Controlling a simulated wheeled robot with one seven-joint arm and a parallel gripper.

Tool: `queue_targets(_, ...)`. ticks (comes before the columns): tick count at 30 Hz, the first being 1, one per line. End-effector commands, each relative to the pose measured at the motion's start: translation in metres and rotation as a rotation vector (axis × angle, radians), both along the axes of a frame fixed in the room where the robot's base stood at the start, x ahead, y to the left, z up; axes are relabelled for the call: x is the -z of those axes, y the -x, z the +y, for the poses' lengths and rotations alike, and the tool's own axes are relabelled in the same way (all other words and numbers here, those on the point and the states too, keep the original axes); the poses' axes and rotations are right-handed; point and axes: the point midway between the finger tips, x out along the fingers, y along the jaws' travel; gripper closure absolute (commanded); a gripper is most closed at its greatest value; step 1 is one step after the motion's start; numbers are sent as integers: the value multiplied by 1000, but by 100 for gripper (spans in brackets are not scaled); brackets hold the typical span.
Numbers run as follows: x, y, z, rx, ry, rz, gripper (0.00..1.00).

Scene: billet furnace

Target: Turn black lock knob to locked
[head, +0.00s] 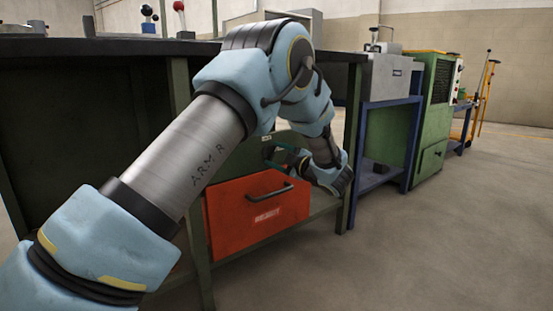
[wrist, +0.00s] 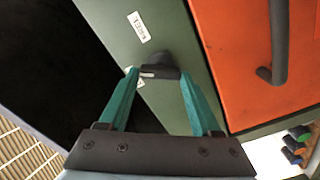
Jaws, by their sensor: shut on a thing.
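The black lock knob (wrist: 156,62) is on a green panel (wrist: 172,20) in the wrist view, between the tips of my teal fingers. My gripper (wrist: 158,74) is shut on the knob, one finger on each side. A small pale mark shows on the knob's near face. One white label (wrist: 139,27) is above the knob; another (wrist: 135,79) is partly hidden by the left finger. In the head view my gripper (head: 282,157) is at the green panel above the red drawer, and I cannot make out the knob there.
The red-orange drawer (head: 240,222) with its black bar handle (head: 270,193) is close to my gripper under the dark bench. A blue stand (head: 368,140) and green cabinet (head: 436,110) are to the right. The floor in front is clear.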

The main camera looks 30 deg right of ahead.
Motion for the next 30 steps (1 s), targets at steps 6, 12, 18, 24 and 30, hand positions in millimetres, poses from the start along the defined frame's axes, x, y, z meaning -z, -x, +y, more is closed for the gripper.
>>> queue_targets(6, 5, 0, 1, -2, 196, -37, 91)
queue_targets(12, 5, 0, 1, -2, 356, -68, 91)
queue_targets(18, 5, 1, 1, -2, 473, -91, 91)
queue_targets(24, 4, 1, 1, -2, 544, -103, 91)
queue_targets(30, 4, 1, 1, -2, 573, -109, 91)
